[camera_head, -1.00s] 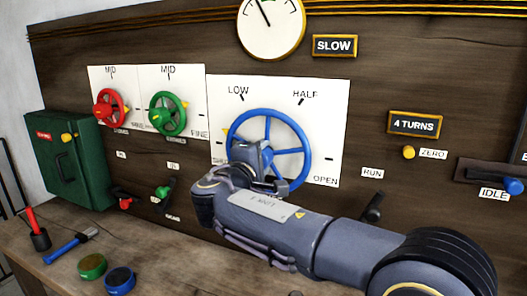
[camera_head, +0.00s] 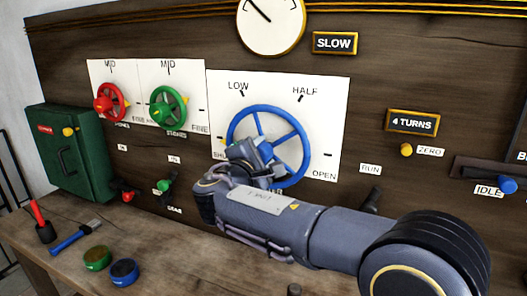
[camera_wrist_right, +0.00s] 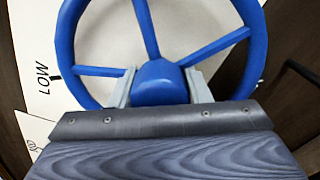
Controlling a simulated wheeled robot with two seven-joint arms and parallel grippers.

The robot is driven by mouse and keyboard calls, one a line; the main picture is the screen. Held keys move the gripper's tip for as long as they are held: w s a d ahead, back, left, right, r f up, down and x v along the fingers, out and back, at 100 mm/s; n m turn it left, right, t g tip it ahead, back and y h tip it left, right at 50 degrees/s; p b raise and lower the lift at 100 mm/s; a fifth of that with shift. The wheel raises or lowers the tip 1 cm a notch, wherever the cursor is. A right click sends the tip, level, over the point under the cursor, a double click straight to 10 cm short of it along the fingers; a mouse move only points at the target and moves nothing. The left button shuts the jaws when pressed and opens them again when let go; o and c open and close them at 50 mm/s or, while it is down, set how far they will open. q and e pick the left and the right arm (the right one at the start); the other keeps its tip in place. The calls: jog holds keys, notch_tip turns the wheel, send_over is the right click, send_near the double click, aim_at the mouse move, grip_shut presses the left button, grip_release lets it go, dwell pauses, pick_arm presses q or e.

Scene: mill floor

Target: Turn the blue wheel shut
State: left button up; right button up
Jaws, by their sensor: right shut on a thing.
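The blue wheel (camera_head: 305,148) is mounted on a white dial plate marked LOW, HALF and OPEN; the lower left label is partly covered. My right gripper (camera_head: 262,158) reaches it from the front right. In the right wrist view its two fingers stand on either side of the blue hub (camera_wrist_right: 160,85), shut on it, with the spokes and rim around. In the head view the gripper hides the hub and the wheel's lower left. My left gripper is out of view.
A round gauge (camera_head: 270,22) and a SLOW sign (camera_head: 335,43) are above. Red (camera_head: 109,103) and green (camera_head: 168,108) wheels are to the left. A bench (camera_head: 150,265) below holds a blue-handled tool (camera_head: 75,237) and two round tins. A blue-knobbed IDLE lever (camera_head: 507,185) is at right.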

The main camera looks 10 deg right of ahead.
jog(key=shift+f, duration=0.1)
jog(key=o, duration=1)
jog(key=b+v, duration=0.1)
jog(key=v, duration=0.6)
jog(key=shift+s+a, duration=0.25)
jog(key=shift+s, duration=0.1)
jog(key=shift+s, duration=0.1)
